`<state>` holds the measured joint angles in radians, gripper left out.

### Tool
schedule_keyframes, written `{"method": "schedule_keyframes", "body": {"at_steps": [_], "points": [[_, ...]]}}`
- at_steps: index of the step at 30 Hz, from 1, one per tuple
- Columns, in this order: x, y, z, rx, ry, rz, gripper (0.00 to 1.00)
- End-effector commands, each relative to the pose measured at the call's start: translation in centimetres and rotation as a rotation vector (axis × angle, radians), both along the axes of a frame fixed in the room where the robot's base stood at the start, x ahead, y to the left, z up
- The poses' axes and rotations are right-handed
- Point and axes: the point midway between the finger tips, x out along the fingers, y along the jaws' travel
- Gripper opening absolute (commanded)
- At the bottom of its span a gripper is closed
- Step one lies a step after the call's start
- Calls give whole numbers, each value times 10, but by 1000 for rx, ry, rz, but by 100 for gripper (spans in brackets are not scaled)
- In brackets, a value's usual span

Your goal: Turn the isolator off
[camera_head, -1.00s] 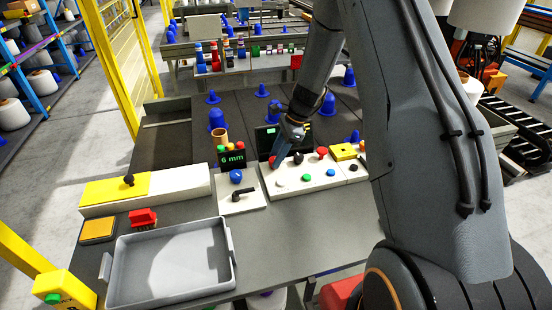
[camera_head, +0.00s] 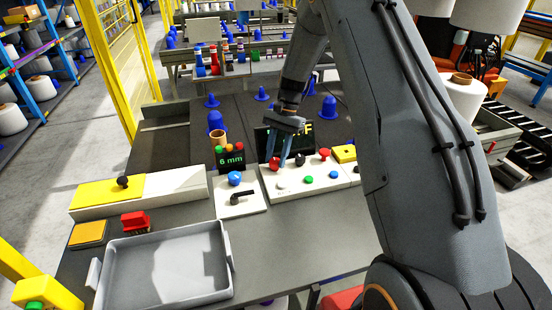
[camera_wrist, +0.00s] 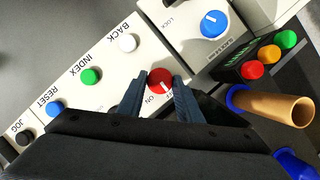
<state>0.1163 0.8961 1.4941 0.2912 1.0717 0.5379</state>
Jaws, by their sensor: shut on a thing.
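The isolator is a round red knob (camera_wrist: 160,81) with a pale pointer mark, on a white control panel (camera_wrist: 111,62). In the wrist view the word ON is printed beside it. My gripper (camera_wrist: 161,80) has its two blue-grey fingers on either side of the knob and is shut on it. In the head view my gripper (camera_head: 277,160) reaches down at the panel's left end, and the red knob (camera_head: 274,166) shows only partly between the fingers. A dark screen (camera_head: 263,140) behind shows yellow letters ending in FF, partly hidden by my gripper.
The panel also has white, green (camera_wrist: 91,76) and blue (camera_wrist: 55,109) buttons. To its left in the head view are a blue knob (camera_head: 235,178) and a black lever (camera_head: 241,197). A grey tray (camera_head: 166,272) stands at the front left. Blue cones stand behind.

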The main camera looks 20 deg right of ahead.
Motion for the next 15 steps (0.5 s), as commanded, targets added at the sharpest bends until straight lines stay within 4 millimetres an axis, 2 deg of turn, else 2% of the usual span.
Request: {"method": "schedule_keyframes", "body": {"at_steps": [15], "points": [[1, 1, 0, 0, -1, 68, 10]]}}
